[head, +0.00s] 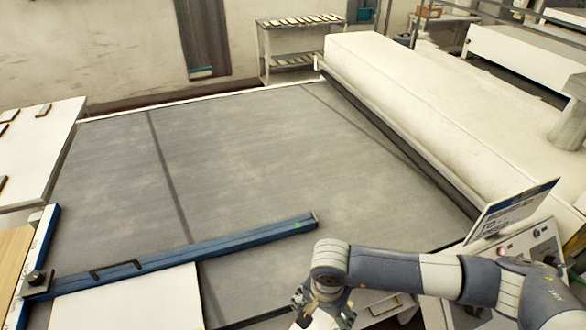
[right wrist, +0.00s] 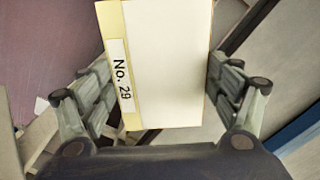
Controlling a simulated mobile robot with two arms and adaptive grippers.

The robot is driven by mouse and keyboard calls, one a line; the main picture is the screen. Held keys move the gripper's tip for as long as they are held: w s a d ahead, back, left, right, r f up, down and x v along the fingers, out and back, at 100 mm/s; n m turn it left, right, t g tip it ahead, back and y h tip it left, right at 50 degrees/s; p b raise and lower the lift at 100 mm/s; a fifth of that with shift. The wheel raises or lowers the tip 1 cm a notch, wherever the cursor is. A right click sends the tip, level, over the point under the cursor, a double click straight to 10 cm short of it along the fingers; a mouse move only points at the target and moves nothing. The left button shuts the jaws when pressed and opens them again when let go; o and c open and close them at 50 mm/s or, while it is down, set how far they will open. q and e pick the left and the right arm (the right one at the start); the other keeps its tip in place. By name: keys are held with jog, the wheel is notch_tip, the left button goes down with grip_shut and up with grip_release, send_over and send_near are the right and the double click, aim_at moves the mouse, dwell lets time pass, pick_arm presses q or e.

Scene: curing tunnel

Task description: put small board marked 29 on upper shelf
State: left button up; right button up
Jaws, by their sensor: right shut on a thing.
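The small board (right wrist: 172,65) is cream-white with a yellowish edge and a white label reading "No. 29", seen in the right wrist view. My right gripper (right wrist: 162,88) is shut on it, with one finger at each side. In the head view my right gripper (head: 322,302) is low at the bottom centre, over the near edge of the grey surface; the board is hard to make out there. A rack stands at the far back; its upper shelf (head: 298,27) carries a row of several small boards. My left gripper is not in view.
A wide grey bed (head: 240,160) fills the middle, mostly clear. A blue bar (head: 200,252) crosses its near part. A long white housing (head: 430,100) borders it at right, with a sign (head: 510,215) nearby. The rack's lower shelf (head: 290,66) holds boards too.

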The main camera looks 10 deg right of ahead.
jog(key=shift+w, duration=0.15)
jog(key=d+r+n+b, duration=0.1)
jog(key=b, duration=0.2)
jog(key=w+d+r+n+b, duration=0.1)
jog(key=d+n+b, duration=0.1)
jog(key=b, duration=0.2)
jog(key=shift+w+r, duration=0.1)
jog(key=shift+r, duration=0.15)
jog(key=d+r+n+b, duration=0.1)
jog(key=b, duration=0.1)
jog(key=s+d+r+n+b, duration=0.1)
jog(key=n+b, duration=0.1)
jog(key=d+r+n+b, duration=0.1)
jog(key=b, duration=0.1)
jog(key=shift+s+d+r, duration=0.1)
jog(key=shift+s+d, duration=0.1)
jog(key=shift+s, duration=0.15)
jog(key=shift+s+d+r+n+b, duration=0.4)
jog(key=shift+r+n+b, duration=0.1)
jog(key=shift+n, duration=0.2)
jog(key=shift+a, duration=0.1)
